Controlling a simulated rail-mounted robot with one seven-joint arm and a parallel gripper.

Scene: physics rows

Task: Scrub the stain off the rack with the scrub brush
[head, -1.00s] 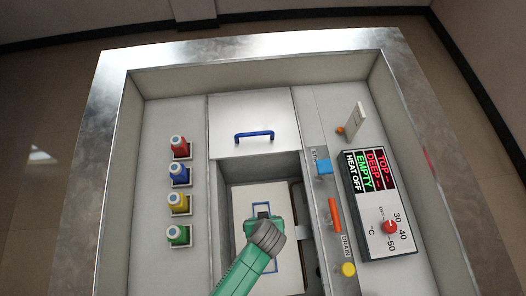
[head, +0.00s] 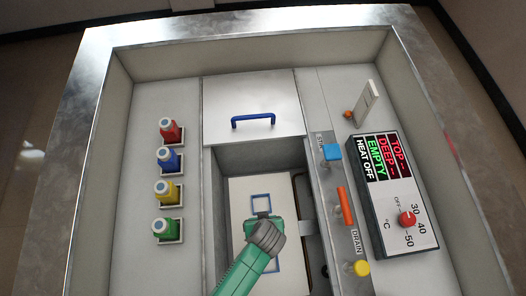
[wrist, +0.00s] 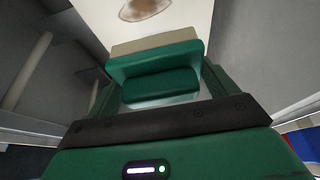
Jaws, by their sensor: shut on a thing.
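The rack (head: 240,190) is a white board with blue rectangular outlines, low inside the open well; it also shows in the wrist view (wrist: 190,15). A brown stain (wrist: 145,8) lies on it at the top edge of the wrist view, partly cut off. I cannot make out the stain in the head view. My gripper (head: 262,216) is over the rack, shut on the green scrub brush (wrist: 155,65). The brush's beige bristle side (wrist: 155,42) faces the stain, which appears just beyond it. I cannot tell whether the bristles touch the rack.
Well walls surround my gripper closely. A white lid with a blue handle (head: 253,120) lies behind the well. Red, blue, yellow and green bottles (head: 169,160) stand at left. At right are blue, orange and yellow controls (head: 345,205) and a display panel (head: 385,160) reading EMPTY, HEAT OFF.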

